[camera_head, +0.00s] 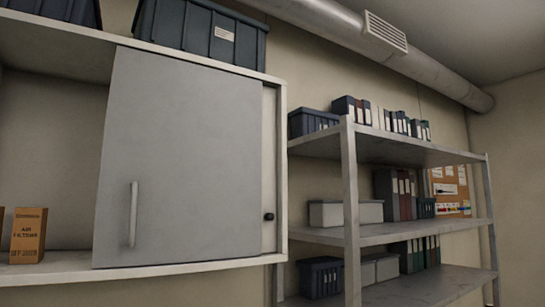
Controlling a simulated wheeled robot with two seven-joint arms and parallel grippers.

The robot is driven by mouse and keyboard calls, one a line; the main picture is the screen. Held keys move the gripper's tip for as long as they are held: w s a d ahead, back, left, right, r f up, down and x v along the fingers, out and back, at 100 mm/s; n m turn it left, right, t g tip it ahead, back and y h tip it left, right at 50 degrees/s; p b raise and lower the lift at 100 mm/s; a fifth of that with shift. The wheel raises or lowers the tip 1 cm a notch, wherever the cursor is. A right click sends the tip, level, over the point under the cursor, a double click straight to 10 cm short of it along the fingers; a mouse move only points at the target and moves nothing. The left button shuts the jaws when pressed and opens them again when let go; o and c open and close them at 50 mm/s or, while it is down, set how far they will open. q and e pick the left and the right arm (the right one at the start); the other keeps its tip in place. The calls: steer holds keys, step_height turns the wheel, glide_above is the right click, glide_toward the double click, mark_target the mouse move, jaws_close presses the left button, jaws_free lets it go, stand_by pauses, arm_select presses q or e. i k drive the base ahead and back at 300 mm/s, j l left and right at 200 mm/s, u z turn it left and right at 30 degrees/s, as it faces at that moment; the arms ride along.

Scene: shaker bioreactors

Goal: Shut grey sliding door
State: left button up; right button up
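The grey sliding door (180,160) is a flat panel on the front of a white wall cabinet (282,180). It covers the right part of the cabinet. A vertical bar handle (133,214) sits near its lower left edge. The left part of the cabinet is open to view, and a pale strip with a small dark knob (269,216) shows between the door's right edge and the cabinet's right side. Neither of my grippers is in view.
An orange-brown box (28,235) stands on the cabinet floor in the open left part. Dark bins (200,32) sit on top of the cabinet. A metal shelf rack (350,210) with binders and boxes stands to the right. A duct (340,28) runs above.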

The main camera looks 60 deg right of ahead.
mark_target(179, 178)
steer(key=z, duration=1.4)
